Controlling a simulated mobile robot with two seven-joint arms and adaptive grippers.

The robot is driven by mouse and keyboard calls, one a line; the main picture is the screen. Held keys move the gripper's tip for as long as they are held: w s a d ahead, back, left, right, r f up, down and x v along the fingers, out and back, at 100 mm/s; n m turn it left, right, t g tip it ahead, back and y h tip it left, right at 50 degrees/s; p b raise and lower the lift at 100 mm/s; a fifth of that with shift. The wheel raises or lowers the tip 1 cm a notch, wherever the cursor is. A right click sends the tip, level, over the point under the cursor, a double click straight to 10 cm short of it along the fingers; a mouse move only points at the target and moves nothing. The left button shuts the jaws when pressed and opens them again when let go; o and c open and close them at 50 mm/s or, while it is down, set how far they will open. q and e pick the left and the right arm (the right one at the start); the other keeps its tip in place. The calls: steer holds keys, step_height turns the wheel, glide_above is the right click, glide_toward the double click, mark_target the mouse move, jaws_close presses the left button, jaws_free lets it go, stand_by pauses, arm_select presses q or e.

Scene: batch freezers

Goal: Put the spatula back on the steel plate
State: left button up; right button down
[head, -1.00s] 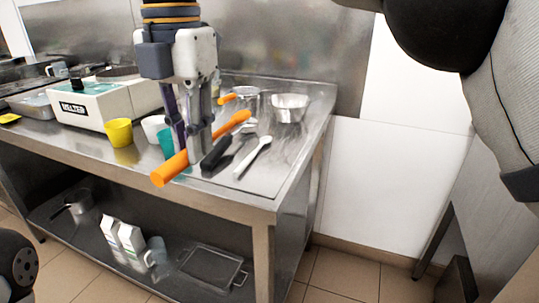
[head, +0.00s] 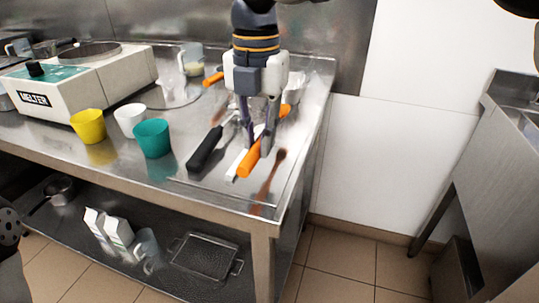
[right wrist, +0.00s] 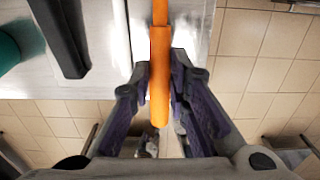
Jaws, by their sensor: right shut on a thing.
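The spatula (head: 247,164) has a bright orange handle; its far end is partly hidden behind my right gripper (head: 258,145). My right gripper points down and is shut on the orange handle, which also shows between the fingers in the right wrist view (right wrist: 159,85). The thin steel plate (head: 212,197) lies on the right part of the steel table, under the gripper. A reddish-brown streak beside the handle looks like its reflection. I cannot tell whether the spatula touches the plate. My left gripper is out of view.
A black-handled tool (head: 205,150) and a white utensil (head: 235,166) lie close left of the spatula. Teal (head: 152,139), white (head: 130,119) and yellow (head: 88,125) cups stand further left, near a melter (head: 90,85). A metal bowl (head: 294,91) is behind the gripper.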

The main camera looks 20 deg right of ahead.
mark_target(268, 173)
steer(key=f, duration=0.1)
steer(key=d+f, duration=0.1)
steer(key=f, duration=0.3)
steer(key=shift+w+d+f, duration=0.1)
steer(key=shift+d+f, duration=0.1)
steer(key=shift+d, duration=0.2)
steer(key=c, duration=1.5)
jaws_free()
steer(key=shift+c, duration=0.2)
steer(key=shift+r, duration=0.1)
step_height(268, 173, up, 12)
